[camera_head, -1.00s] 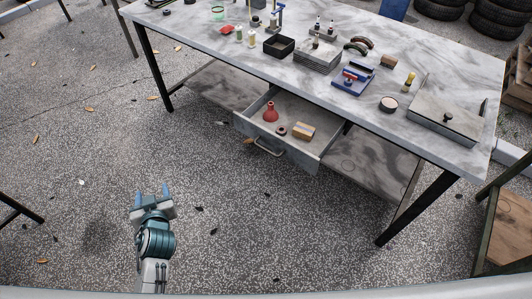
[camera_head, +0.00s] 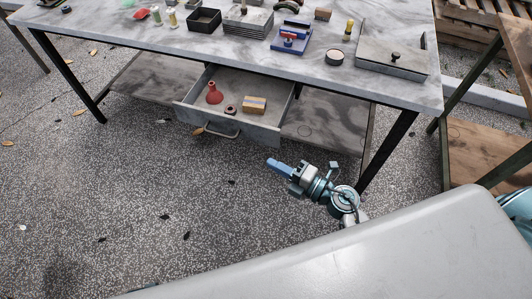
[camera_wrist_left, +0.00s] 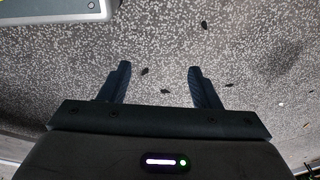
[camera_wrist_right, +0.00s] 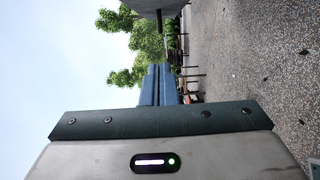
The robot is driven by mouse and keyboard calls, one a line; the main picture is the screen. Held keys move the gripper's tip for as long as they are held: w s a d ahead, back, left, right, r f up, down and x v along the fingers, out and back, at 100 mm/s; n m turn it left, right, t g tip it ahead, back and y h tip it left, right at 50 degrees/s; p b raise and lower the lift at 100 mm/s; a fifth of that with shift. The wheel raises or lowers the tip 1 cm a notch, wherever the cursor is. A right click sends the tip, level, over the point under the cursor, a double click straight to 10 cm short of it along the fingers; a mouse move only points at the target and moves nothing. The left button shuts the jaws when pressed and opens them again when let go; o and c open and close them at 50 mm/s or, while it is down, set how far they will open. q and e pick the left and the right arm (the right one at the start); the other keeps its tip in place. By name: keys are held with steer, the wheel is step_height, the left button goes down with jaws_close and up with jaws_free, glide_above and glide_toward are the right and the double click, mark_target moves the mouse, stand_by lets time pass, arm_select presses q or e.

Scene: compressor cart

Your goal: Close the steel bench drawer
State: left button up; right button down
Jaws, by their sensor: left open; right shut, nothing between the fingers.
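The grey drawer (camera_head: 264,131) under the bench is pulled open, its handle (camera_head: 220,133) on the front panel facing me. Inside lie a red funnel-shaped piece (camera_head: 214,95), a small dark ring (camera_head: 231,110) and a tan-and-grey block (camera_head: 255,105). My right gripper (camera_head: 272,163) is shut and empty, in front of the drawer's right side and apart from it. Its closed blue fingers show in the right wrist view (camera_wrist_right: 160,72). My left gripper (camera_wrist_left: 158,78) is open and empty over the speckled ground in the left wrist view.
The grey-topped bench (camera_head: 200,55) carries several items, including a black tray (camera_head: 204,20), a blue fixture (camera_head: 292,39) and a lidded box (camera_head: 393,55). Its black leg (camera_head: 388,150) stands right of my right gripper. Ground before the drawer is clear.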

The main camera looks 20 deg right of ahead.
mark_target(274, 105)
arm_select(q)
steer(key=f, duration=0.1)
steer(key=s+f, duration=0.1)
steer(key=f+p, duration=0.1)
steer(key=shift+s+a+f, duration=0.25)
steer(key=shift+s+f, duration=0.05)
steer(key=shift+s, duration=0.05)
arm_select(e)
steer(key=w+a, duration=0.1)
steer(key=w, duration=0.2)
steer(key=w+a, duration=0.1)
steer(key=w, duration=0.2)
steer(key=w+a, duration=0.1)
steer(key=w, duration=0.3)
steer(key=shift+a, duration=0.15)
